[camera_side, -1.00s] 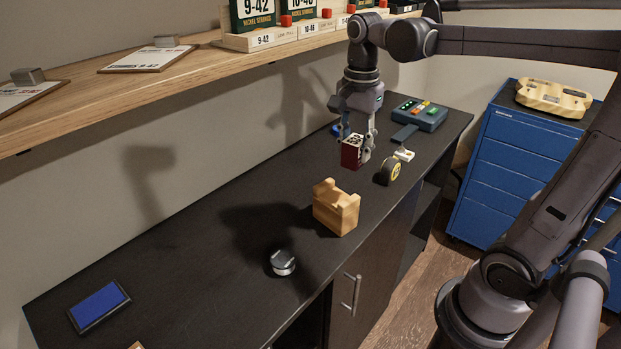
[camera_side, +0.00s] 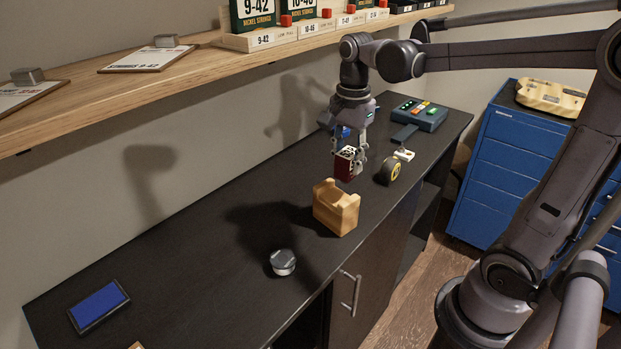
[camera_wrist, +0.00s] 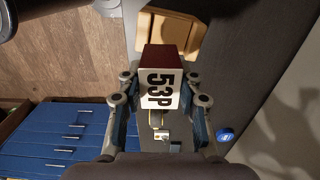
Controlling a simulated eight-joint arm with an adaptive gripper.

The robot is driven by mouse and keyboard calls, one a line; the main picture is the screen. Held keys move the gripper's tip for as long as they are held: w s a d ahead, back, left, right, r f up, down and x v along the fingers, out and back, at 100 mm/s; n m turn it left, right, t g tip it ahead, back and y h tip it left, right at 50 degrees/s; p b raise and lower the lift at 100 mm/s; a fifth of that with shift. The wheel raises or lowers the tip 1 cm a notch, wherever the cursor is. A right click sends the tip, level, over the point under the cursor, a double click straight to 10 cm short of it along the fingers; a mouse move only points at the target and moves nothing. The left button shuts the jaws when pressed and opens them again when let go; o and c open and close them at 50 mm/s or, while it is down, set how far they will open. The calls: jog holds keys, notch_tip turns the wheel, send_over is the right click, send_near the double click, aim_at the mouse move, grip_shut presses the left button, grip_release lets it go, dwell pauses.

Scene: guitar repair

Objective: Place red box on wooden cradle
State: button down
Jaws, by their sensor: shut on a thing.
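The red box (camera_side: 347,164) is held by my gripper (camera_side: 349,152) above the dark bench, behind the wooden cradle in the side view. The wooden cradle (camera_side: 336,208) stands on the bench, apart from the box and a little nearer the side camera. It also shows in the wrist view (camera_wrist: 208,28), just beyond the box and partly hidden by it.
A yellow-and-black tape measure (camera_side: 389,171) stands right of the box. A round silver-topped object (camera_side: 283,262) and a blue pad (camera_side: 98,305) lie nearer on the bench (camera_side: 200,260). A device with coloured buttons (camera_side: 419,114) sits farther back. A wooden shelf (camera_side: 150,88) overhangs the left.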

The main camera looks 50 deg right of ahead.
aim_at(337, 177)
jog(key=shift+w+a+f, duration=0.7)
jog(key=shift+a+f, duration=0.05)
jog(key=shift+a, duration=0.05)
jog(key=shift+f, duration=1.95)
jog(key=c, duration=0.9)
grip_release()
jog(key=shift+f, duration=0.1)
